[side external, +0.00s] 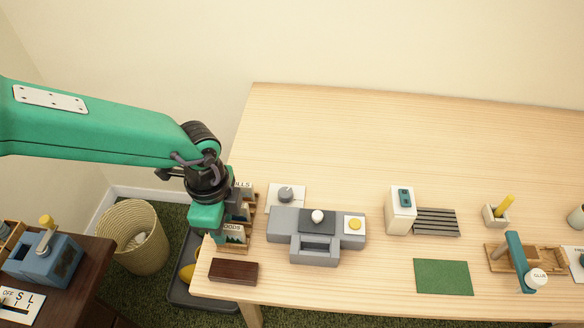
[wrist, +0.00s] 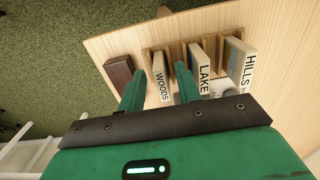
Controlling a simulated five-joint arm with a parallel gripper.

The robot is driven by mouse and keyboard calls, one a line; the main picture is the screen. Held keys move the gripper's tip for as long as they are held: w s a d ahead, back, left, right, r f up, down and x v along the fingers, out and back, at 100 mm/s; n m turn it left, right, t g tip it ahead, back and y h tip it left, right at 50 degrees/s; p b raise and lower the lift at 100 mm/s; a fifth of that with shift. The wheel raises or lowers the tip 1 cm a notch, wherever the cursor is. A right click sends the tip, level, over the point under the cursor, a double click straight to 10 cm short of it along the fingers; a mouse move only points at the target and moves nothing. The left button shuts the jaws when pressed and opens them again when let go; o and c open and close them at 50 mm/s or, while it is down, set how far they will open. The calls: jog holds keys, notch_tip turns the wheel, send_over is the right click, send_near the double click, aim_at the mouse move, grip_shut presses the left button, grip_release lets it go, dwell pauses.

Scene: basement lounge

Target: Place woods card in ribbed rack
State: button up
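The woods card (wrist: 160,84) stands in a slotted wooden holder (wrist: 148,55) in the wrist view, beside the lake card (wrist: 202,68) and the hills card (wrist: 240,66). My gripper (wrist: 160,90) is open, with one green finger on each side of the woods card; gaps show between fingers and card. In the side view my gripper (side external: 212,222) is at the table's left edge and partly hides the woods card (side external: 235,234). A grey ribbed rack (side external: 437,222) lies further right on the table, and its slats look empty.
A dark brown block (side external: 233,272) lies in front of the card holder. A grey device (side external: 316,240) with a knob and yellow button stands to its right. A white dispenser (side external: 401,211) stands against the ribbed rack's left side. A green mat (side external: 443,277) lies in front. The table's back is clear.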

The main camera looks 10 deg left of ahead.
notch_tip(320, 180, up, 11)
jog(key=shift+r, duration=0.2)
dwell(0.4)
dwell(0.4)
jog(key=a+r+n+t+h, duration=0.1)
jog(key=a+r+n, duration=0.35)
jog(key=a, duration=0.55)
jog(key=a+r+n+t, duration=0.1)
jog(key=a+r+n, duration=0.35)
jog(key=a, duration=0.55)
jog(key=s+a+n+t+y, duration=0.1)
jog(key=s+a+n+t, duration=0.2)
jog(key=s+a+n, duration=0.6)
jog(key=s+a, duration=0.3)
jog(key=a, duration=0.3)
jog(key=shift+t, duration=0.3)
